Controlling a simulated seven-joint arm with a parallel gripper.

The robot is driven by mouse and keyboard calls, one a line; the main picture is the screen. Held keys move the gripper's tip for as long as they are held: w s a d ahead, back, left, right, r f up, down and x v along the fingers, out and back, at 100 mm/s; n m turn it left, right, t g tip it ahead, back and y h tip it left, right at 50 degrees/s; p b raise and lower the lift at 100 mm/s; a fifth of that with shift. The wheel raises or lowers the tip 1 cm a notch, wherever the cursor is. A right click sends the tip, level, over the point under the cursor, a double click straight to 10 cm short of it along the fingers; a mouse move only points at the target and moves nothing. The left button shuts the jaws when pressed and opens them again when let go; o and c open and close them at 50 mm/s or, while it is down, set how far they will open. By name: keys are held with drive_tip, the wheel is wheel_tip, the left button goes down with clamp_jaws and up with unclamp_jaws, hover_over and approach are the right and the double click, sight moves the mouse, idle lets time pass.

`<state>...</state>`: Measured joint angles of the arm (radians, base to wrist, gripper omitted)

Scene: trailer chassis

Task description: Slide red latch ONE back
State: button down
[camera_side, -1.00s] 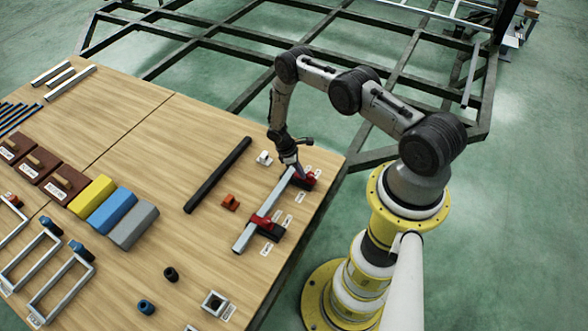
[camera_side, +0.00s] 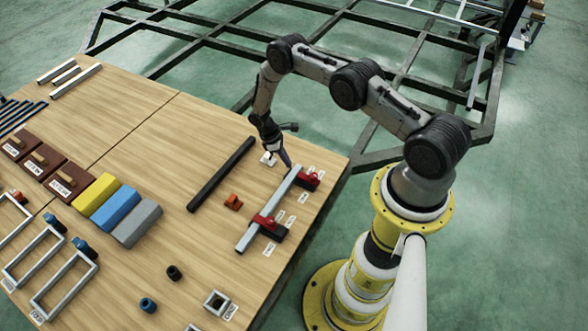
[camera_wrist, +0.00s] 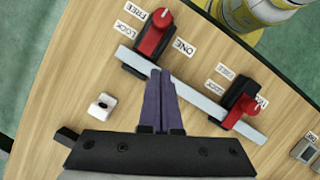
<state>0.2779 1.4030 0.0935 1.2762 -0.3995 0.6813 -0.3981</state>
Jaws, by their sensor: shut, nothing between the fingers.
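Red latch ONE (camera_wrist: 152,38) sits on a black base at the upper end of a grey square bar, beside its ONE label (camera_wrist: 185,47). In the side view it is the red latch (camera_side: 306,180) at the far end. FREE (camera_wrist: 134,17) and LOCK (camera_wrist: 123,30) labels lie to its left in the wrist view; I cannot tell which its slide lines up with. A second red latch (camera_wrist: 240,108) sits lower on the bar (camera_wrist: 203,98). My gripper (camera_wrist: 160,72) is shut and empty, its purple fingertips apparently above the bar, between the latches in the wrist view, not gripping latch ONE.
A small white block (camera_wrist: 101,105) lies left of my fingers. An orange part (camera_side: 233,202) and a long black bar (camera_side: 221,175) lie farther left in the side view. The table edge is close to the right of the latches.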

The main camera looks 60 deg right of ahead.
drive_tip(key=shift+v, duration=1.65)
